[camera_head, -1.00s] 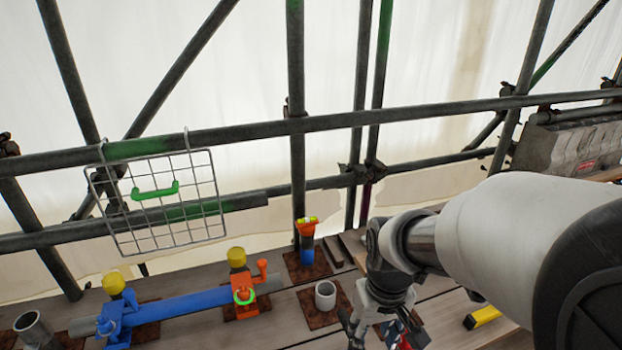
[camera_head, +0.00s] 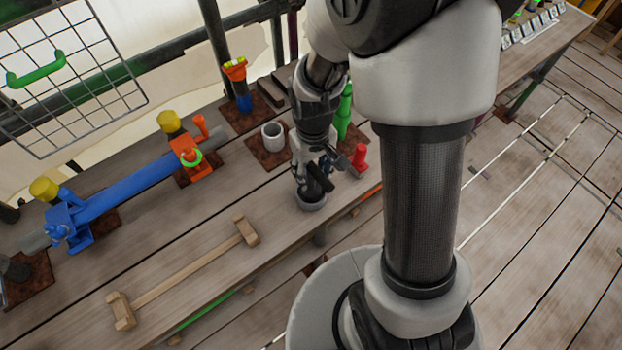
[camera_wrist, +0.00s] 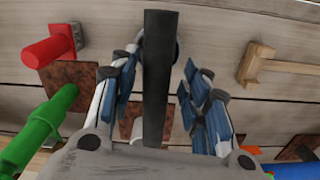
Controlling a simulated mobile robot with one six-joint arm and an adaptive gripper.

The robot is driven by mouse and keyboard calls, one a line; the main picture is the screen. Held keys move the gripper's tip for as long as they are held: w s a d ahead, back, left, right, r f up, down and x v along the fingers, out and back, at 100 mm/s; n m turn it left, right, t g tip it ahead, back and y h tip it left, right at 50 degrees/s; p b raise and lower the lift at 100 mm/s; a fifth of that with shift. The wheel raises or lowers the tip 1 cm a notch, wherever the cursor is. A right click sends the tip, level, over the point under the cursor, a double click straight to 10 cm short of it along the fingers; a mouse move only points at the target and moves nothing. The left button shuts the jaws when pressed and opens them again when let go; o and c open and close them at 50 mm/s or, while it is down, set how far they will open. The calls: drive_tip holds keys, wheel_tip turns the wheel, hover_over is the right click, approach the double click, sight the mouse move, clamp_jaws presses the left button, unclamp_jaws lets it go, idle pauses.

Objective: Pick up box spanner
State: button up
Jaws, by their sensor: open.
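A dark upright tube, which I take to be the box spanner (camera_wrist: 158,85), stands between the fingers of my gripper (camera_wrist: 158,98) in the wrist view. In the head view my gripper (camera_head: 314,178) points down at the front edge of the bench, over a grey round holder (camera_head: 312,204). The tube's lower end seems to sit in this holder, but the fingers hide most of it. In the wrist view the blue-padded fingers are open, one on each side of the tube, with a visible gap to it.
A red piece (camera_head: 360,158) and a green piece (camera_head: 344,112) stand close to the right of my gripper. A grey cup (camera_head: 273,137) stands behind left. A wooden bar with end blocks (camera_head: 185,275) lies left in front. A blue clamped pipe (camera_head: 125,190) lies farther left.

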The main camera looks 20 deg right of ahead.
sight(311, 178)
drive_tip(key=f+b, duration=0.1)
drive_tip(key=f, duration=0.1)
drive_tip(key=w+f+b, duration=0.1)
drive_tip(key=f, duration=0.2)
drive_tip(key=shift+f, duration=0.2)
drive_tip(key=shift+c, duration=0.4)
drive_tip(key=shift+r, duration=0.1)
clamp_jaws()
drive_tip(key=shift+w, duration=0.1)
